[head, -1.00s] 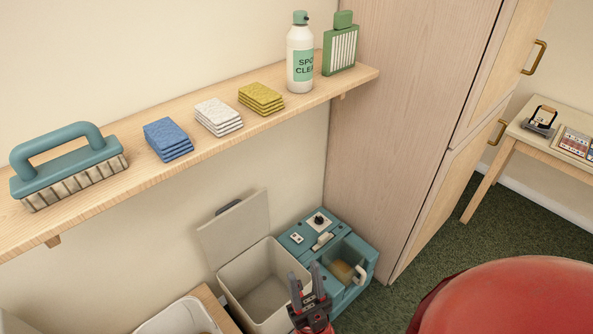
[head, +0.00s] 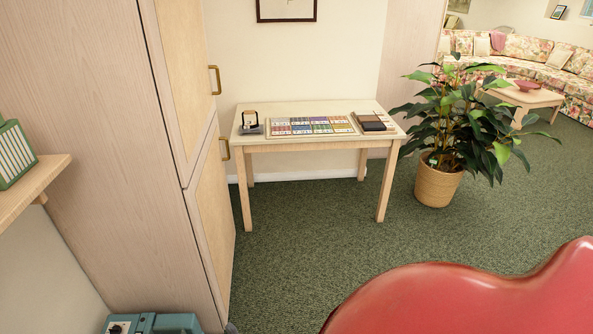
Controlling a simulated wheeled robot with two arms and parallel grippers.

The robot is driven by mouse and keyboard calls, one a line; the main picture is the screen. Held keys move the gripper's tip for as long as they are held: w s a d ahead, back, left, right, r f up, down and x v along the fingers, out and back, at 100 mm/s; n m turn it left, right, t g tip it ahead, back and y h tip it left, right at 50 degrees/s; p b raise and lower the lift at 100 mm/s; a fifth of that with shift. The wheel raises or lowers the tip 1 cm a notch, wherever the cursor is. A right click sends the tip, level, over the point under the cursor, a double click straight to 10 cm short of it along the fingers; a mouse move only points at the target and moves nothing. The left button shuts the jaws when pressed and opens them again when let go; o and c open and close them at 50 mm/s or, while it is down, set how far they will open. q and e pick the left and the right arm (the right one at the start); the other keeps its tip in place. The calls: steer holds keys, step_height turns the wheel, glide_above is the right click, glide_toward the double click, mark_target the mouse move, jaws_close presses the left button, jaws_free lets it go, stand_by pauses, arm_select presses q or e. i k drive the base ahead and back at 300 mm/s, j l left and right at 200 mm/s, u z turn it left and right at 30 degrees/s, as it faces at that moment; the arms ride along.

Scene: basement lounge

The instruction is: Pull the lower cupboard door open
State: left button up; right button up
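The tall pale wooden cupboard (head: 110,140) stands at the left in the head view, seen mostly from its side. Its lower door (head: 213,215) is seen at a steep angle and looks closed. A brass handle (head: 225,148) sits near the top of the lower door's far edge. The upper door (head: 185,70) carries its own brass handle (head: 214,80) and also looks closed. Neither of my grippers shows in the head view now.
A small table (head: 310,142) with a game board stands beyond the cupboard. A potted plant (head: 437,185) is right of it. A red rounded surface (head: 480,300) fills the lower right. A shelf (head: 35,187) juts in at left.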

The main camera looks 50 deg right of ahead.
mark_target(206, 194)
steer(key=z, duration=0.95)
steer(key=i+l, duration=0.3)
steer(key=i, duration=0.25)
steer(key=i+l, duration=0.3)
steer(key=i, duration=0.3)
steer(key=i+l, duration=0.3)
steer(key=i, duration=0.25)
steer(key=i+l+u, duration=0.1)
steer(key=i+l, duration=0.2)
steer(key=i, duration=0.25)
steer(key=i+l, duration=0.35)
steer(key=i, duration=0.2)
steer(key=i+l, duration=0.35)
steer(key=i, duration=0.2)
